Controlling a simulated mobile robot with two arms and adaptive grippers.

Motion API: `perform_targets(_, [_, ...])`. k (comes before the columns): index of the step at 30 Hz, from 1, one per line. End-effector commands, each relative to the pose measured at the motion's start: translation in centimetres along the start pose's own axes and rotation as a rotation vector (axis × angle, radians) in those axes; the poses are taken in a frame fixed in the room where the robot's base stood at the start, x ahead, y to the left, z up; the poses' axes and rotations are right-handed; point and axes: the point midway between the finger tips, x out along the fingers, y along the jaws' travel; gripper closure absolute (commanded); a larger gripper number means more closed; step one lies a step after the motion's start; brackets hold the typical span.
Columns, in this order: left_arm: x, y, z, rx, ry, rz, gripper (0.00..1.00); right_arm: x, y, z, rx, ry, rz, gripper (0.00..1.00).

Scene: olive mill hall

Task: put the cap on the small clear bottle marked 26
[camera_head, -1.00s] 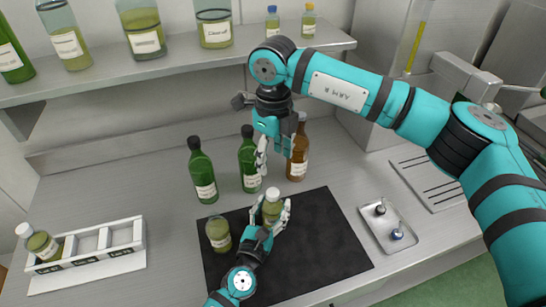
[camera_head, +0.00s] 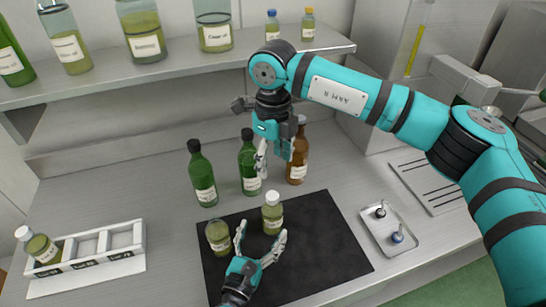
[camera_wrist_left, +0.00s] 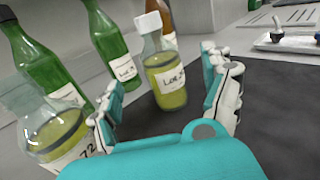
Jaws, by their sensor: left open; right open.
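A small clear bottle (camera_head: 272,219) of yellow-green oil stands upright on the black mat, with a white cap (camera_head: 272,197) on its mouth. In the left wrist view its label (camera_wrist_left: 170,79) starts "Lot 2"; the rest is unclear. My left gripper (camera_head: 261,238) is open just in front of this bottle, its fingers apart and holding nothing. A second small bottle (camera_head: 218,237) stands to its left with no cap visible; its label (camera_wrist_left: 75,155) shows "72" in the left wrist view. My right gripper (camera_head: 275,155) is open and empty above the back of the counter, in front of the dark bottles.
Two green bottles (camera_head: 203,178) and a brown bottle (camera_head: 298,160) stand behind the black mat (camera_head: 325,245). A white rack (camera_head: 110,258) at left holds a tilted white-capped bottle (camera_head: 40,246). A metal tray (camera_head: 388,228) with small stoppers lies at right. A shelf (camera_head: 180,75) crosses above.

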Motion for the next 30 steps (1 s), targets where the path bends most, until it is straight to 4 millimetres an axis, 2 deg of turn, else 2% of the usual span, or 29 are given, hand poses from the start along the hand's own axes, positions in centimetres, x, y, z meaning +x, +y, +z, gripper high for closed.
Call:
perform_targets(3, [-2.4,0.0,-0.1,0.0,0.003,-0.002,0.18,0.0,0.0,0.0,0.0,0.0,0.0,0.43])
perform_targets(9, [-4.3,0.0,0.0,-0.001,0.0,0.0,0.18,0.0,0.0,0.0,0.0,0.0,0.0,0.43])
perform_targets(30, [-4.6,0.0,0.0,-0.002,0.0,0.0,0.18,0.0,0.0,0.0,0.0,0.0,0.0,0.43])
